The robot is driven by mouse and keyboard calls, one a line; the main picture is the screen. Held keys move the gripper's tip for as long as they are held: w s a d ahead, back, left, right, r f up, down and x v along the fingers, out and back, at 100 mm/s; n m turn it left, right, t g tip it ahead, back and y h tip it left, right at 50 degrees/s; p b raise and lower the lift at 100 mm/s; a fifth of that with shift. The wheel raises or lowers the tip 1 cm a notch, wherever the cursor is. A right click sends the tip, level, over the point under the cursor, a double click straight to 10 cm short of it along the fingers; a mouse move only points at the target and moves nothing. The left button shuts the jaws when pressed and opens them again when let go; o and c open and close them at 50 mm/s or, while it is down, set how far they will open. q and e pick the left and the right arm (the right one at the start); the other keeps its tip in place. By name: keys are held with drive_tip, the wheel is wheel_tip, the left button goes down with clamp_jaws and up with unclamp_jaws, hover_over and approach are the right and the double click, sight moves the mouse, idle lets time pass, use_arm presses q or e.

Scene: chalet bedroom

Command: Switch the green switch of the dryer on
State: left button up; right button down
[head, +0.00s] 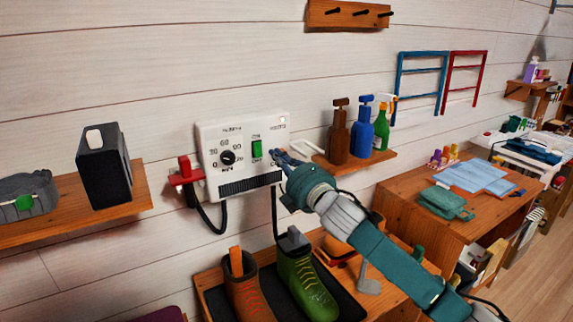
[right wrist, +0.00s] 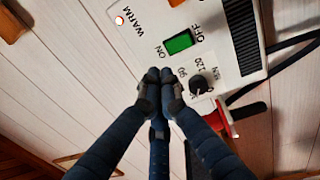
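The dryer (head: 207,133) is a white wall-mounted box with a round dial, a vent grille and a green switch (head: 257,149). In the right wrist view the green switch (right wrist: 179,42) sits between the labels ON and OFF; which way it is tipped I cannot tell. My right gripper (head: 278,155) is in front of the dryer's right part, just right of the switch. Its fingertips (right wrist: 160,75) are together and empty, and appear apart from the switch. My left gripper is out of view.
A red holder (head: 186,173) with a black cord is at the dryer's left. A shelf with a brown bottle (head: 338,132) and other spray bottles is close on the right. Boots (head: 305,280) stand on a tray below.

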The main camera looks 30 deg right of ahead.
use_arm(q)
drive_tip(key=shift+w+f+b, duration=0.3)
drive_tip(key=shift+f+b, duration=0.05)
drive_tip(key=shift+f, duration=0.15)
use_arm(e)
drive_tip(key=s, duration=0.2)
drive_tip(key=s+r, duration=0.1)
drive_tip(key=s, duration=0.2)
drive_tip(key=shift+r, duration=0.15)
